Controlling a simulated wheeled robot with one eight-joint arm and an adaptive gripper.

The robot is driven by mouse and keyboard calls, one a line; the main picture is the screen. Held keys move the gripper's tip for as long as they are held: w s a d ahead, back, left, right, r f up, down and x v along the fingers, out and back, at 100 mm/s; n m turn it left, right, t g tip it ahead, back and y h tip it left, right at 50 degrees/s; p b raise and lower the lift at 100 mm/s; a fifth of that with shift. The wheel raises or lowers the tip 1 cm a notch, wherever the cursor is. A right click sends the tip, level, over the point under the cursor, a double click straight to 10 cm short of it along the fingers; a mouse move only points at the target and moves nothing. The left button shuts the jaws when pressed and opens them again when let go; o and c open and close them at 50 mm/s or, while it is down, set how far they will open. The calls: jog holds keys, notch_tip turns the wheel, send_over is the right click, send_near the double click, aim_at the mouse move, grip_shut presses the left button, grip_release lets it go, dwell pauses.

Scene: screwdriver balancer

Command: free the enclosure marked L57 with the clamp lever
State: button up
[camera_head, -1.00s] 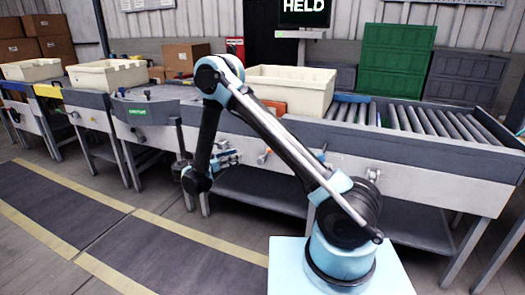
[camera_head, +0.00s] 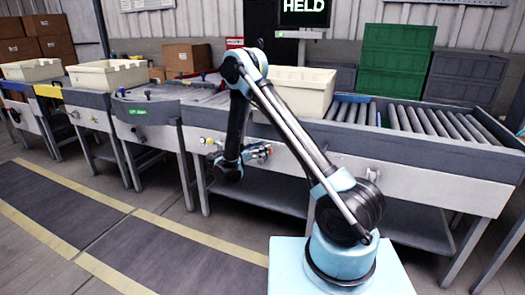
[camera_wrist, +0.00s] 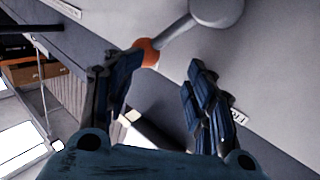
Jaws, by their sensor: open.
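A clamp lever with a grey shaft, a round grey knob (camera_wrist: 216,12) and an orange collar (camera_wrist: 147,52) stands out from the grey conveyor side in the wrist view. My gripper (camera_wrist: 161,64) is open, with one dark blue finger on each side of the picture. The orange collar is at the left fingertip; I cannot tell whether they touch. In the head view my gripper (camera_head: 262,152) is in front of the conveyor side. A cream tote (camera_head: 300,92) sits on the conveyor behind my arm. No L57 marking is readable.
A screen (camera_head: 305,11) reads HELD. Another cream tote (camera_head: 108,75) stands on the line to the left. Green crates (camera_head: 394,60) stand behind the rollers. The striped floor in front is clear.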

jog(key=shift+w+d, duration=0.25)
jog(key=shift+w, duration=0.05)
grip_shut()
grip_release()
jog(key=r+v, duration=0.2)
jog(key=v, duration=0.8)
jog(key=s+r+v, duration=0.1)
jog(key=r+v, duration=0.1)
jog(key=v, duration=0.8)
jog(key=shift+d+r, duration=0.3)
jog(key=shift+r, duration=0.1)
dwell(1.4)
